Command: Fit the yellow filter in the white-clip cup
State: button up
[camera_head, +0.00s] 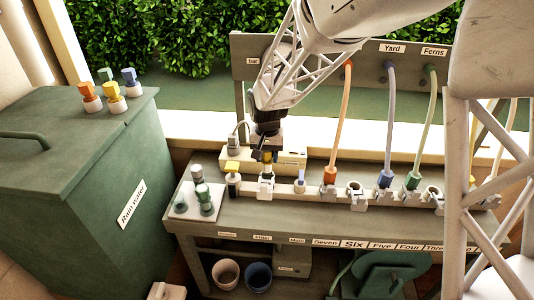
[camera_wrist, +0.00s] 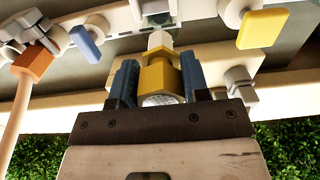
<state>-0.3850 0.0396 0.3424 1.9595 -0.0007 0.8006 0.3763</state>
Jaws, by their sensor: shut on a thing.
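My gripper (camera_head: 264,157) is shut on the yellow filter (camera_wrist: 156,77), above the bench rail. In the wrist view its two blue fingers (camera_wrist: 158,85) hold the filter from both sides, with a pale mesh end facing my palm. The white-clip cup (camera_head: 266,185) is on the rail directly below my gripper. In the wrist view the white clip (camera_wrist: 159,40) shows just beyond the filter, lined up with it. The cup's mouth is mostly hidden, so I cannot tell whether the filter touches or enters it.
A yellow-clip cup (camera_head: 233,181) stands left of the white one, and a blue clip (camera_head: 300,178) is on its right. Hoses run to fittings farther right. A tray (camera_head: 180,211) with several green-grey pieces is at the bench's left end. Several coloured filters stand on the green bin (camera_head: 50,125).

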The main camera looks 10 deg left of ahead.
aim_at(267, 169)
jog(key=shift+f, duration=2.4)
jog(key=shift+f, duration=0.65)
jog(key=o, duration=0.6)
jog(key=shift+o, duration=0.2)
jog(key=shift+r, duration=0.15)
jog(key=shift+r, duration=5.3)
jog(key=shift+r, duration=0.1)
